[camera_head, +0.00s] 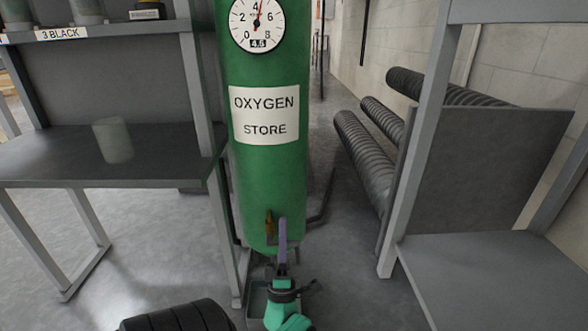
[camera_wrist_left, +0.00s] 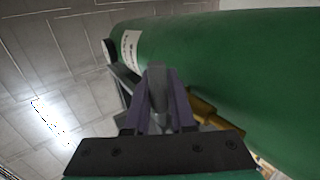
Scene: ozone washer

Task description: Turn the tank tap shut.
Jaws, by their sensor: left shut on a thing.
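The green tank (camera_head: 267,180), labelled OXYGEN STORE, stands upright in the middle of the head view. Its brass tap body (camera_head: 269,223) is low on the front; it also shows in the left wrist view (camera_wrist_left: 206,112). My left gripper (camera_head: 283,224) is at the tap, its purple fingers upright just right of the brass part. In the left wrist view the fingers are shut on a grey tap handle (camera_wrist_left: 158,88) between them. In the head view the fingers hide most of the handle. My right gripper is in neither view.
A round gauge (camera_head: 257,22) is on the tank's upper front. A dark shelf unit (camera_head: 60,160) stands close on the left, with a pale translucent cup (camera_head: 113,140) on it. A grey rack (camera_head: 480,150) with ribbed black hoses (camera_head: 365,160) stands right. Grey floor lies between.

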